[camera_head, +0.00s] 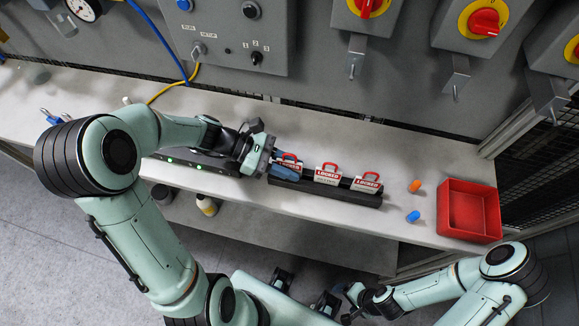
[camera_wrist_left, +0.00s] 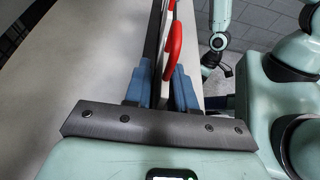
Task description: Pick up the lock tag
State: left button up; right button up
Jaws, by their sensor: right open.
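Three white lock tags with red shackles and "LOCKED" lettering stand in a row in a black rack (camera_head: 311,188): a left one (camera_head: 290,164), a middle one (camera_head: 328,174) and a right one (camera_head: 367,183). My left gripper (camera_head: 280,170) is at the left tag, its blue fingers partly covering it. In the left wrist view, the fingers of my left gripper (camera_wrist_left: 162,88) stand apart on either side of the tag, whose red shackle (camera_wrist_left: 173,45) shows nearly edge-on. Contact with the tag is unclear. My right gripper (camera_head: 350,305) is open and empty, low in front of the bench.
A red open bin (camera_head: 469,210) stands at the bench's right end. An orange plug (camera_head: 415,186) and a blue plug (camera_head: 412,217) lie between rack and bin. Grey switch boxes with red knobs (camera_head: 484,22) hang on the panel behind. Bench space behind the rack is clear.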

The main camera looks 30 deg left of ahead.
pick_arm(q)
grip_shut()
notch_tip(320, 180, up, 20)
jog(key=p, duration=0.3)
pick_arm(e)
jog(key=w+r, duration=0.1)
jog(key=r, duration=0.1)
jog(key=w+r, duration=0.2)
jog(key=shift+r, duration=0.15)
